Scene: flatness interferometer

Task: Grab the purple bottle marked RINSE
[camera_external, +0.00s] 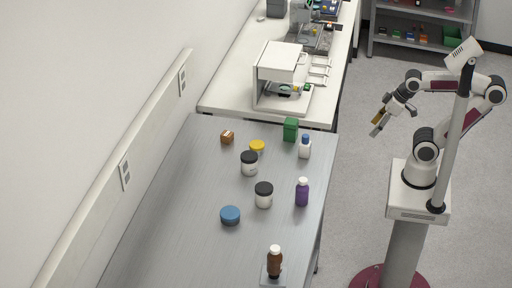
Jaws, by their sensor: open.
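The purple bottle (302,193) with a white cap stands upright near the right edge of the grey metal table. Its marking is too small to read. My gripper (377,124) is open and empty, in the air over the floor to the right of the table. It is above and to the right of the purple bottle in the picture, well apart from it.
Near the bottle are a black-lidded jar (264,196), a white bottle with a blue cap (305,148), a green box (290,129) and a brown bottle (274,261). A blue-lidded tub (230,215) stands farther left. The table's left part (170,220) is clear.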

